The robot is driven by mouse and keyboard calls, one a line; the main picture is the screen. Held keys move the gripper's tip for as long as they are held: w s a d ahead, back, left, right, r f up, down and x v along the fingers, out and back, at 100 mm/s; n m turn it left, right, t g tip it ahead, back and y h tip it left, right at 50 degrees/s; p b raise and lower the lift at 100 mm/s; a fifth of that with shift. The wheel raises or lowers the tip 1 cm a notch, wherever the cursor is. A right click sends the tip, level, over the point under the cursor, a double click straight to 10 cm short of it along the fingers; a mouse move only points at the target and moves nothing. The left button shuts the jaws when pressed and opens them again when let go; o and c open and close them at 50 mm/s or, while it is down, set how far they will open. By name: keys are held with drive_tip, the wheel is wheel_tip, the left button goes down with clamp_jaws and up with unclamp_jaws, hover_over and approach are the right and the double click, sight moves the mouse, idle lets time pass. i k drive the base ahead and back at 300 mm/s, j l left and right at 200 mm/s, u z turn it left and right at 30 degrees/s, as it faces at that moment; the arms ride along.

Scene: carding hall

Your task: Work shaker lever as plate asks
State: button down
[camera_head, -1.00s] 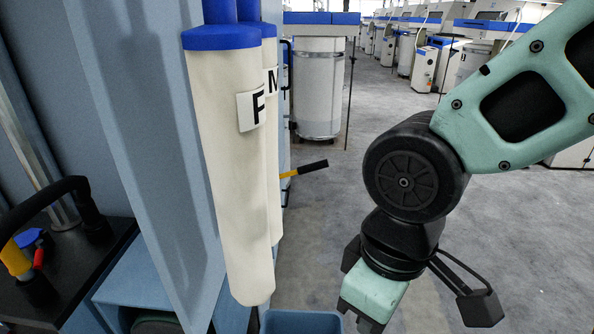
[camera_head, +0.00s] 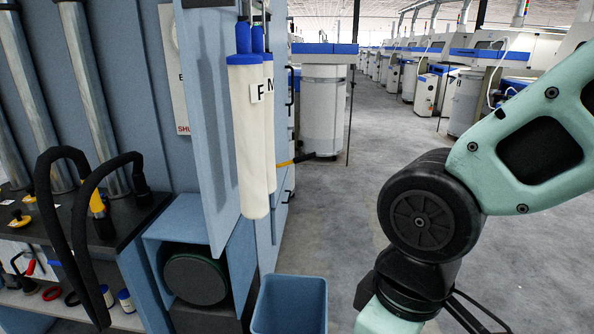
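A lever with a yellow shaft and black grip (camera_head: 306,157) sticks out to the right from behind the filter bags, at the cabinet's far edge. The second bag (camera_head: 269,130) is mostly hidden and bears a partly covered letter. A white plate with red print (camera_head: 180,75) on the cabinet is largely hidden by the open blue door. My gripper is below the picture; only its mint wrist part (camera_head: 388,318) shows, right of the lever and nearer.
A blue bin (camera_head: 289,304) stands on the floor below the bags. The open blue door (camera_head: 208,120) stands left of them. Black hoses (camera_head: 80,200) loop over a dark bench at left. Grey floor (camera_head: 360,190) is clear ahead, with a white can (camera_head: 322,115) beyond.

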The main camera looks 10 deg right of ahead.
sight(312, 155)
drive_tip(key=k+u, duration=0.15)
drive_tip(key=u, duration=2.3)
drive_tip(key=k+l, duration=0.1)
drive_tip(key=l, duration=0.6)
drive_tip(key=k+l, duration=0.1)
drive_tip(key=l, duration=0.6)
drive_tip(key=k+l, duration=0.1)
drive_tip(key=l, duration=0.6)
drive_tip(key=k+l, duration=0.1)
drive_tip(key=l, duration=0.6)
drive_tip(key=k+l, duration=0.1)
drive_tip(key=l, duration=0.6)
drive_tip(key=k+l, duration=0.15)
drive_tip(key=l, duration=0.55)
drive_tip(key=k+l, duration=0.1)
drive_tip(key=l, duration=0.6)
drive_tip(key=k+l, duration=0.1)
drive_tip(key=l, duration=0.6)
